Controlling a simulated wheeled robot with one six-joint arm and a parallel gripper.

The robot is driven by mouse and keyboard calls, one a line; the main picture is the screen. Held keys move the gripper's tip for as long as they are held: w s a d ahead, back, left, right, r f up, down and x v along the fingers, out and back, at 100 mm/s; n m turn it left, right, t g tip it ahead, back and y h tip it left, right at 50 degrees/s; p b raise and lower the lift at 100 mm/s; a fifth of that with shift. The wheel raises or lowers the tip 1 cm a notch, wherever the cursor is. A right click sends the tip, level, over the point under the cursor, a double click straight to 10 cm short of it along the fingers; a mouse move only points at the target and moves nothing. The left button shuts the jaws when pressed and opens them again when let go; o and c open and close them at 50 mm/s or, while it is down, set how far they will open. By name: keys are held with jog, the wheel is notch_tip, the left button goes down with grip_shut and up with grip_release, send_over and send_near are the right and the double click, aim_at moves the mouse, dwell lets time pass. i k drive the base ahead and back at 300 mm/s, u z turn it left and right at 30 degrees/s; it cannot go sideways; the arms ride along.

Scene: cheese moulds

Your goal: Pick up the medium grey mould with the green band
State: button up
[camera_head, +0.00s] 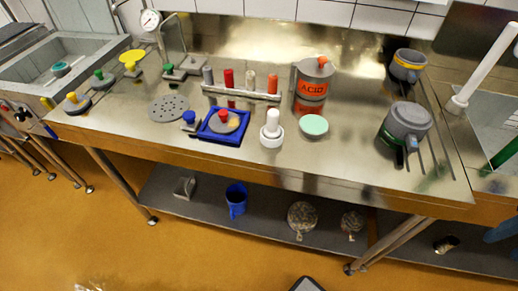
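The grey mould with the green band (404,124) stands on the right part of the steel worktop, near its front edge. The green band shows low on its side, and a small teal piece shows at its front right. A grey mould with a yellow band (407,66) stands behind it, close to the wall; the two are apart. I cannot identify my gripper in this view, and nothing touches the green-banded mould.
Left of the mould are a pale green disc (314,126), an orange-labelled ACID container (311,86), a white stamp-like piece (271,130) and a blue tray (220,124). A white pole (486,65) slants over the sink at right. Worktop between disc and mould is clear.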

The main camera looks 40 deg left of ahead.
aim_at(408, 128)
jog(key=k, duration=0.1)
jog(key=u, duration=2.95)
jog(key=k, duration=0.85)
jog(key=z, duration=0.95)
jog(key=i, duration=0.95)
jog(key=u, duration=0.05)
